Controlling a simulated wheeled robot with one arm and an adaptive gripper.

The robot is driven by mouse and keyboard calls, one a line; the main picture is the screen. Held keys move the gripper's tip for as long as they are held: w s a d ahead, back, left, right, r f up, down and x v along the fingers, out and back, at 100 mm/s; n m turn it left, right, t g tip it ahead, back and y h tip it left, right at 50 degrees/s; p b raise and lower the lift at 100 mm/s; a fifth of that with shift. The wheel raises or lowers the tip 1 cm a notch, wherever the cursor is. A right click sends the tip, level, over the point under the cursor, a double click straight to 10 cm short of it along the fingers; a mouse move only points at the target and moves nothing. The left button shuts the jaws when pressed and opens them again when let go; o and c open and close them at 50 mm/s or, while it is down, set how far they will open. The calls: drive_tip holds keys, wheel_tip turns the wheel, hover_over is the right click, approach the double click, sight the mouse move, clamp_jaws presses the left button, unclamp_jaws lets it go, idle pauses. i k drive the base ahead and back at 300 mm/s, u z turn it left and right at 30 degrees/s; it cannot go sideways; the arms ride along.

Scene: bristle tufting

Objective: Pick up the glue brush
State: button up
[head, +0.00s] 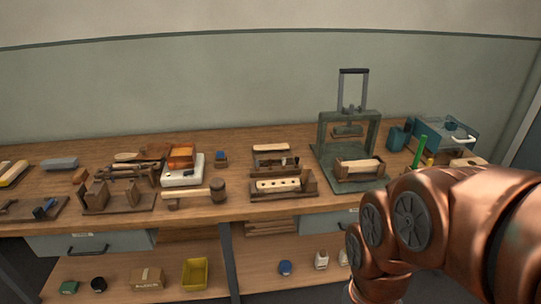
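I cannot pick out the glue brush with certainty at this size. A slim green upright stick (419,152), perhaps a handle, stands at the right part of the bench, just left of the teal box. Small dark and wooden tools (283,161) lie in a wooden holder near the middle of the bench. My arm comes in from the right and covers the bench's right front corner. My gripper is out of view.
The wooden bench (236,207) carries a green press (347,186), a mallet (195,194), a white-and-orange box (182,175), wooden jigs (283,185) and a teal box (446,137). A lower shelf holds a yellow bin (195,274) and several small containers. A wall stands behind.

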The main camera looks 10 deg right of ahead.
sight(221, 157)
drive_tip(key=u, duration=0.4)
drive_tip(key=i, duration=1.4)
drive_tip(key=u, duration=0.7)
drive_tip(key=i, duration=0.3)
drive_tip(key=u, duration=0.15)
